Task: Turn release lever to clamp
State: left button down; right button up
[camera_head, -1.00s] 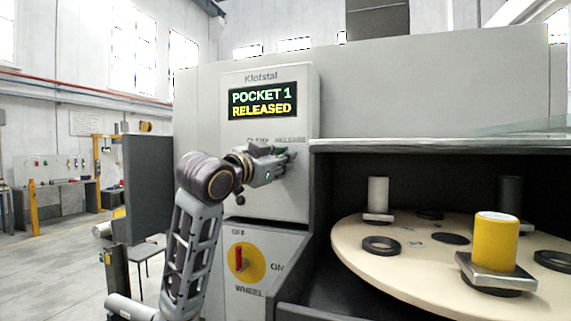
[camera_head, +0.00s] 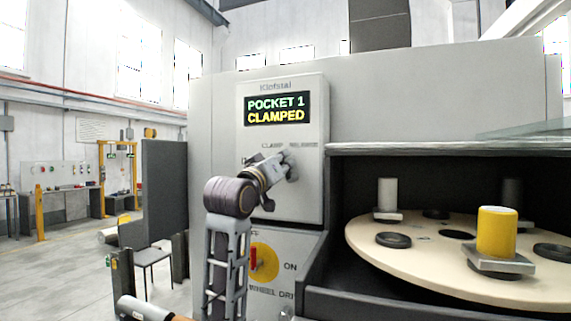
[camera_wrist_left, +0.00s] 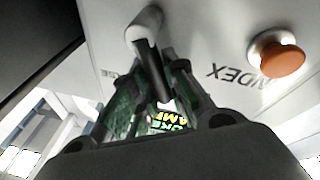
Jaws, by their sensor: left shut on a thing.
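The machine's grey panel (camera_head: 310,205) carries a display (camera_head: 277,108) that reads "POCKET 1 CLAMPED". Below it are the labels "CLAMP" and "RELEASE", partly blurred. My left gripper (camera_head: 287,165) is at the panel just under these labels and hides the release lever in the head view. In the left wrist view, the release lever (camera_wrist_left: 150,68) is a dark bar coming from a pale round hub (camera_wrist_left: 144,22). The fingers of my left gripper (camera_wrist_left: 160,88) are shut on the lever, one on each side. My right gripper is not in view.
A red switch on a yellow disc (camera_head: 266,262) sits below my left gripper, partly behind my arm. An orange button (camera_wrist_left: 282,57) beside an "INDEX" label is near the lever. A round table (camera_head: 400,262) with a yellow cylinder (camera_head: 497,232) stands right.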

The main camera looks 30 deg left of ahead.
pick_arm(q)
jog(key=shift+s+a+f+n+y, duration=0.1)
jog(key=shift+a+f+n+y, duration=0.2)
jog(key=shift+n, duration=0.5)
jog(key=shift+w+a+f+n+y, duration=0.1)
jog(key=shift+n+y, duration=0.25)
jog(key=shift+n, duration=0.45)
jog(key=shift+s+a+f+n+y, duration=0.1)
jog(key=shift+a+f+n+y, duration=0.2)
jog(key=shift+n, duration=0.5)
jog(key=shift+r, duration=0.1)
jog(key=c, duration=1.4)
grip_release()
jog(key=shift+s, duration=0.15)
jog(key=shift+v, duration=3.65)
jog(key=shift+d, duration=0.1)
